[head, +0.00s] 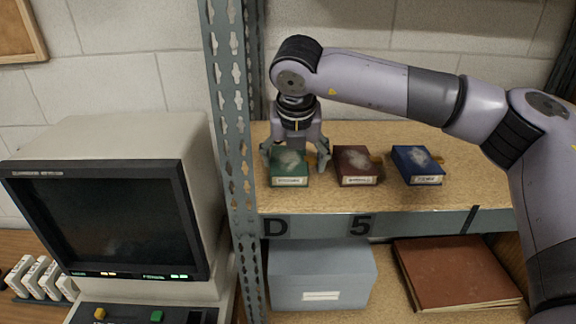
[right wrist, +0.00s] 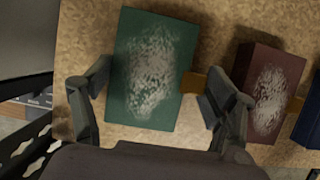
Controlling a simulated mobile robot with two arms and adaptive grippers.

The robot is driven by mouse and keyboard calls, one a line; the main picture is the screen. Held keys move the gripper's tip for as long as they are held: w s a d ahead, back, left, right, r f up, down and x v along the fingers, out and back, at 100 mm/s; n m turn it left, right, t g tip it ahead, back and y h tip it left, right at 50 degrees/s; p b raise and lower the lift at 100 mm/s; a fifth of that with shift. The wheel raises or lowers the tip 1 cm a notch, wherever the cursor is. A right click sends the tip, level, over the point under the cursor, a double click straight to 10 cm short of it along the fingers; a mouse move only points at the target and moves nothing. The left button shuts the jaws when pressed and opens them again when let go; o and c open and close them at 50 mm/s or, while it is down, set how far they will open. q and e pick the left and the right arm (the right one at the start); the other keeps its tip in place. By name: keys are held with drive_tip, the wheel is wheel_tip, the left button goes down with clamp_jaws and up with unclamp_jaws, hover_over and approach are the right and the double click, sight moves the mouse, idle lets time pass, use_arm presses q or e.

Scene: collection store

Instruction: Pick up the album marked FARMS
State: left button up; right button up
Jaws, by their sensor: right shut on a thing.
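Three small albums lie in a row on the upper shelf: a green album (head: 289,180), a dark maroon album (head: 354,165) and a blue album (head: 417,165). Each has a pale label on its front edge; the lettering is too small to read, so I cannot tell which one says FARMS. My right gripper (head: 295,162) points down over the green album and is shut on it, one finger at each side. The right wrist view shows the green album (right wrist: 150,70) between the fingers, its top scuffed white. It appears to rest on the shelf. My left gripper is not in view.
The maroon album (right wrist: 268,92) stands close beside the right finger. A metal upright (head: 232,130) rises left of the green album. Below are a grey-blue box (head: 320,275) and a red-brown book (head: 455,270). A monitor (head: 110,215) stands at left.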

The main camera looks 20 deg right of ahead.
drive_tip(key=c, duration=0.5)
drive_tip(key=shift+r, duration=0.1)
